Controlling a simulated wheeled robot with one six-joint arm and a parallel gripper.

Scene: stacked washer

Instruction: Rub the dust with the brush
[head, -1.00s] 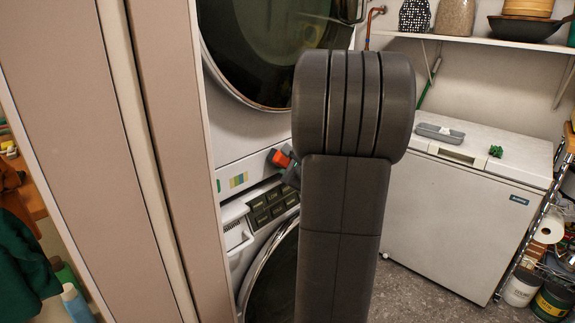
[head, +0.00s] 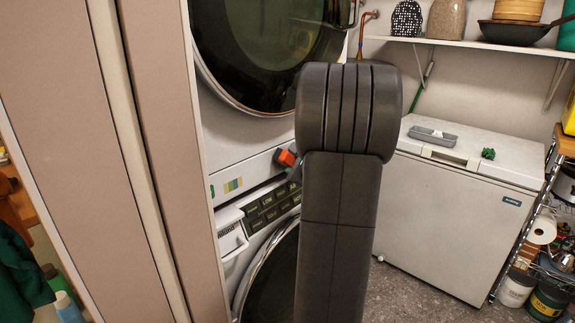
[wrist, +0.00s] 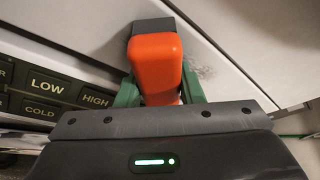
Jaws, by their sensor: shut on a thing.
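The brush (wrist: 157,68) has an orange body and a dark grey end. My gripper (wrist: 160,94) is shut on it, with a green finger on each side. The grey end lies at the pale washer panel (wrist: 225,55); whether it touches cannot be told. The dust (wrist: 205,73) is a faint grey smudge on that panel, just right of the brush. In the head view the brush (head: 286,158) shows as a small orange piece beside my arm, in front of the strip between the two machines. My arm hides most of the gripper there, and the dust cannot be made out.
A button panel (head: 270,206) with LOW, HIGH and COLD keys lies below the brush. The upper round door (head: 265,50) bulges above. A partly open drawer (head: 231,235) sticks out at the lower left. A white chest freezer (head: 455,205) stands right.

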